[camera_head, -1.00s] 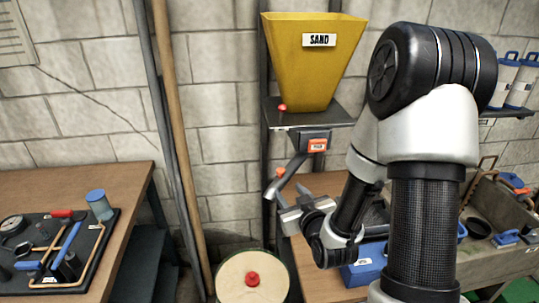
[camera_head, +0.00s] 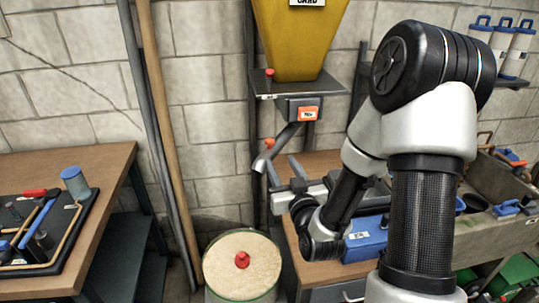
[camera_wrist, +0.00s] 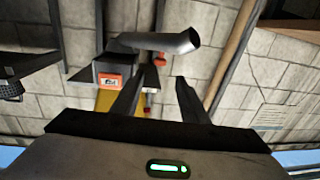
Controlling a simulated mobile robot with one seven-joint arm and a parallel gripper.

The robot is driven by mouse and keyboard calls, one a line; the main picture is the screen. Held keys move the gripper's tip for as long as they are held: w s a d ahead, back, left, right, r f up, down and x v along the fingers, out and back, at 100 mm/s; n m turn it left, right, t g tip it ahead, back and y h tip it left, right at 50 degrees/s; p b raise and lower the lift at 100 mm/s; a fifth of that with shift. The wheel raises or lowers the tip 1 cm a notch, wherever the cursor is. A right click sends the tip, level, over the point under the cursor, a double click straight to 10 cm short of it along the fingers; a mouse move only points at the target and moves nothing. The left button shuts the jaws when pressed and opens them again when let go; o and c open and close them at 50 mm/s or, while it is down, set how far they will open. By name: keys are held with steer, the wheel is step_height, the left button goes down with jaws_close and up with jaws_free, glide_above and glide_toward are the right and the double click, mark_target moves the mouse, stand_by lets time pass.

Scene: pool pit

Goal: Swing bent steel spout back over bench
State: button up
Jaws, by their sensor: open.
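The bent steel spout (camera_head: 280,145) slopes down and left from a dark box with an orange label (camera_head: 303,112) under the yellow sand hopper (camera_head: 300,40). Its open end hangs to the left, near the drum side of the wooden bench (camera_head: 325,272). An orange-red knob sits on the spout. In the wrist view the spout (camera_wrist: 160,42) lies across the picture beyond my fingertips, its open end to the right. My gripper (camera_head: 282,167) is open and empty, just below and right of the spout's end. The wrist view shows both fingers (camera_wrist: 157,80) apart, with the spout not clearly between them.
A round drum with a pale top and red knob (camera_head: 242,260) stands on the floor below. A blue box (camera_head: 365,242) is on the bench. A wooden pole (camera_head: 165,130) leans at the wall. A left table (camera_head: 95,165) holds a pipe board.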

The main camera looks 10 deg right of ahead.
mark_target(271, 143)
steer(key=w+b, duration=0.1)
steer(key=w, duration=0.3)
steer(key=w+a+b, duration=0.1)
steer(key=w+b, duration=0.1)
steer(key=w, duration=0.3)
steer(key=w+b, duration=0.1)
steer(key=w, duration=0.3)
steer(key=shift+w+a+r, duration=0.1)
steer(key=shift+w+a, duration=0.05)
jaws_close()
